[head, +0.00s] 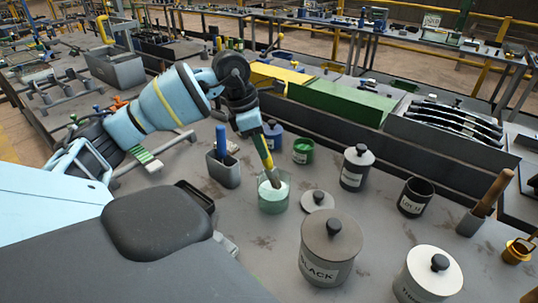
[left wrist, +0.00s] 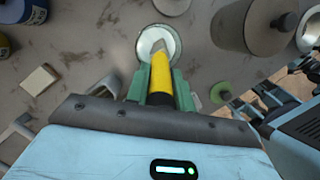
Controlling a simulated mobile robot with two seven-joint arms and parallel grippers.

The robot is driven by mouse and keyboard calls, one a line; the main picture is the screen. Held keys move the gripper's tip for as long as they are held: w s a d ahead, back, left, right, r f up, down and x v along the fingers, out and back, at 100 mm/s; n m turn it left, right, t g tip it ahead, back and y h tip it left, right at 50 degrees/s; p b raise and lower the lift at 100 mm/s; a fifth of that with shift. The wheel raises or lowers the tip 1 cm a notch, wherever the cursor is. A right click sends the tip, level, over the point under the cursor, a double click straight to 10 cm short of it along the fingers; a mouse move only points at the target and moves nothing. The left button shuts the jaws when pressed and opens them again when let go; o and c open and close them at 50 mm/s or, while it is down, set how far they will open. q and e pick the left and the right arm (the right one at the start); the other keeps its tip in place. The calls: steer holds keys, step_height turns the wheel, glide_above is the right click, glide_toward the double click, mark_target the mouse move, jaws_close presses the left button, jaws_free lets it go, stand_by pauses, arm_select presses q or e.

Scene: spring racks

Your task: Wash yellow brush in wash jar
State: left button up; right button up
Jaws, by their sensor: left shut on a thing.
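My left gripper (head: 262,143) is shut on the yellow brush (head: 267,158), which slants down below it. In the left wrist view the yellow brush (left wrist: 161,78) sits between the green fingers (left wrist: 160,88). The wash jar (head: 273,203) is a clear glass jar with pale green-white liquid, on the grey bench. The brush's lower end is inside the jar's mouth; whether it touches the bottom cannot be told. The wash jar (left wrist: 172,36) also shows in the left wrist view, with the brush's pale tip over its opening. My right gripper is out of view.
A grey holder (head: 222,172) with a blue-handled tool stands left of the jar. A blue pot (head: 272,140), a green pot (head: 303,151) and a lidded grey pot (head: 355,168) stand behind. A loose lid (head: 317,201) and a large BLACK canister (head: 329,252) stand close to the right.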

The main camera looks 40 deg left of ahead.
arm_select(q)
steer(key=shift+r, duration=0.8)
steer(key=shift+r+p, duration=0.45)
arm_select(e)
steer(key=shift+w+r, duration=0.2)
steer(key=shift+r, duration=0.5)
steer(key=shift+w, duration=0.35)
